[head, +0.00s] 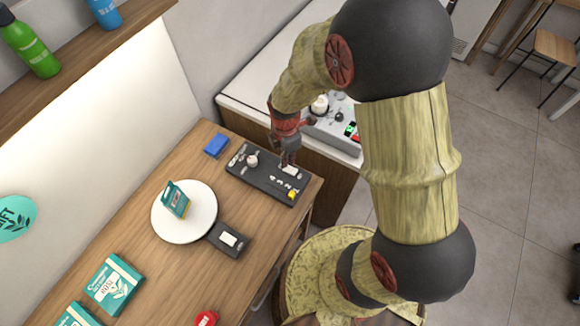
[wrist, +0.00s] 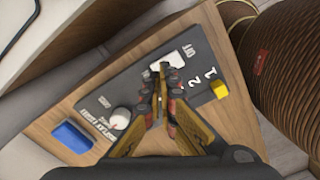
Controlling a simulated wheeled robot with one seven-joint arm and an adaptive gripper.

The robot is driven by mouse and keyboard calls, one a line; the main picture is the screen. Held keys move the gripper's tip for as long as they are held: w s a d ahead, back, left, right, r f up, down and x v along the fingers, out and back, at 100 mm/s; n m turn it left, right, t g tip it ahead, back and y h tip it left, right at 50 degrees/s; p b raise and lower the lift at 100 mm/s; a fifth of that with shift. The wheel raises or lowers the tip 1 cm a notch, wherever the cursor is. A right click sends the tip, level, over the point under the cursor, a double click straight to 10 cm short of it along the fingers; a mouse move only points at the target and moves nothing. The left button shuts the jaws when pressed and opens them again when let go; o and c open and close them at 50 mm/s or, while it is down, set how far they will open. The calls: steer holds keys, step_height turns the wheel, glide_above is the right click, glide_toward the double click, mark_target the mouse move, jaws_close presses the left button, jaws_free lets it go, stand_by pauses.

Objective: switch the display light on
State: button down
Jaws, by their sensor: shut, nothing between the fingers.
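A dark control panel (head: 262,182) lies on the wooden counter; it also shows in the wrist view (wrist: 90,92). It carries a round white knob (wrist: 120,118) next to lettering that seems to read "display light", partly hard to make out. A pale switch plate (wrist: 176,64) lies towards its other end, and a yellow piece (wrist: 219,89) sits beside the digits 1 and 2. My gripper (wrist: 161,72) is shut and empty, its fingertips over or at the pale plate and partly hiding it. In the head view my gripper (head: 286,161) is above that end of the panel.
A blue block (head: 216,145) lies beside the panel. A round white stand (head: 160,221) holds a teal box (head: 175,199), with a dark scale-like base next to it. More teal boxes (head: 115,285) and a red object (head: 206,318) lie nearer. A white-topped counter with small items stands behind.

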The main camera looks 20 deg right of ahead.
mark_target(287, 169)
steer(key=shift+r+p, duration=1.4)
steer(key=shift+r, duration=0.7)
steer(key=shift+s+m, duration=0.3)
steer(key=shift+m, duration=0.9)
steer(key=s+r+m+t+b, duration=0.2)
steer(key=s+r+m+b, duration=0.2)
steer(key=s+r+m, duration=0.2)
steer(key=s+r+m+t+b, duration=0.3)
steer(key=s+r+m, duration=0.4)
steer(key=r, duration=0.8)
steer(key=m, duration=0.3)
steer(key=shift+s+r+m+t+b, duration=0.2)
steer(key=shift+r+m+t+b, duration=0.1)
steer(key=shift+m+b, duration=0.1)
